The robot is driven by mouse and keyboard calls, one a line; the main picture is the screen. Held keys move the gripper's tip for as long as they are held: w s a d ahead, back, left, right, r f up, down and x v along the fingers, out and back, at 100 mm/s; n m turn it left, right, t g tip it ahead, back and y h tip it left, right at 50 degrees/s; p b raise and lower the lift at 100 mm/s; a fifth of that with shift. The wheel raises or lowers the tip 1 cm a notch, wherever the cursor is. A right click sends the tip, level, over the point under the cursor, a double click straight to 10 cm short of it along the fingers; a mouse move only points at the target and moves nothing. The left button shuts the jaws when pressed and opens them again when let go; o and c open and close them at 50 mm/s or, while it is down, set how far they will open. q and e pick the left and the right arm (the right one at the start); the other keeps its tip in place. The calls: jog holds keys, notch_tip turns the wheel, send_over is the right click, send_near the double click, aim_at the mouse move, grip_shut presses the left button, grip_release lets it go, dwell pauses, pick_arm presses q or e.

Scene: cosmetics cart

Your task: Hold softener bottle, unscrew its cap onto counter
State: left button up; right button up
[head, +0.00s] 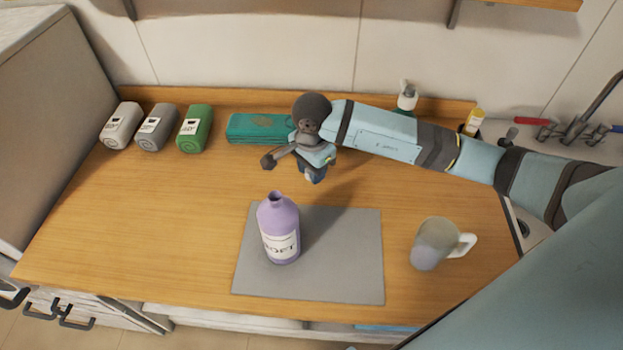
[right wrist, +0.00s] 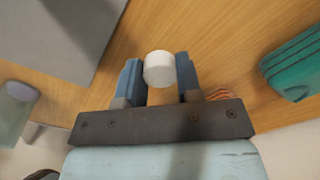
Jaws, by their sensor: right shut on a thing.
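The purple softener bottle (head: 279,228) stands upright on the grey mat (head: 340,270) in the head view. Its neck is bare, with a dark opening at the top. My right gripper (head: 313,176) is behind the bottle, over the bare wood beyond the mat, apart from the bottle. In the right wrist view, its blue fingers (right wrist: 158,78) are shut on the round white cap (right wrist: 159,66). Whether the cap touches the counter is hard to tell. My left gripper is not in view.
Several rolled towels (head: 155,128) and a teal box (head: 259,127) line the back of the wooden counter (head: 150,210). A mug (head: 435,243) stands right of the mat. A pump bottle (head: 407,96) is behind my right arm. The counter's left part is clear.

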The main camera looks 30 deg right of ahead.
aim_at(312, 189)
notch_tip(312, 189, down, 4)
jog(key=shift+f, duration=0.25)
jog(key=shift+f, duration=0.25)
jog(key=o, duration=1)
jog(key=shift+r, duration=0.1)
jog(key=shift+r, duration=0.1)
